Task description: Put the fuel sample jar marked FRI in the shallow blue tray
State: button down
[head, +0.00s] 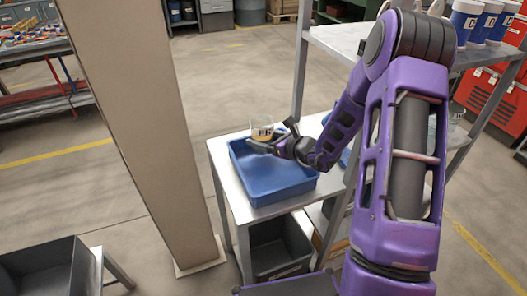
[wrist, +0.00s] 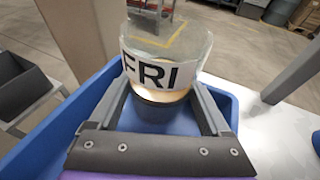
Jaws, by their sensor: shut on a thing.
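The fuel sample jar (wrist: 165,60) has a clear body, a white label reading FRI and amber contents low down. My gripper (head: 265,142) is shut on it, with one finger on each side of the jar in the wrist view. The jar (head: 262,131) is upright over the far part of the shallow blue tray (head: 275,191). The tray's blue floor and walls (wrist: 60,132) show below and around the fingers. I cannot tell whether the jar's base touches the tray floor.
The tray sits on a pale metal table (head: 226,165). A shelf rack with several blue-and-white jars (head: 466,20) stands at the right. A beige column (head: 150,120) rises left of the table. A dark grey bin (head: 280,247) is under the table.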

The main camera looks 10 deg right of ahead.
jog(key=shift+f, duration=1.9)
jog(key=shift+f+b, duration=0.2)
jog(key=shift+b, duration=0.2)
grip_release()
jog(key=shift+r, duration=0.25)
jog(key=p+v, duration=0.1)
jog(key=v, duration=1.1)
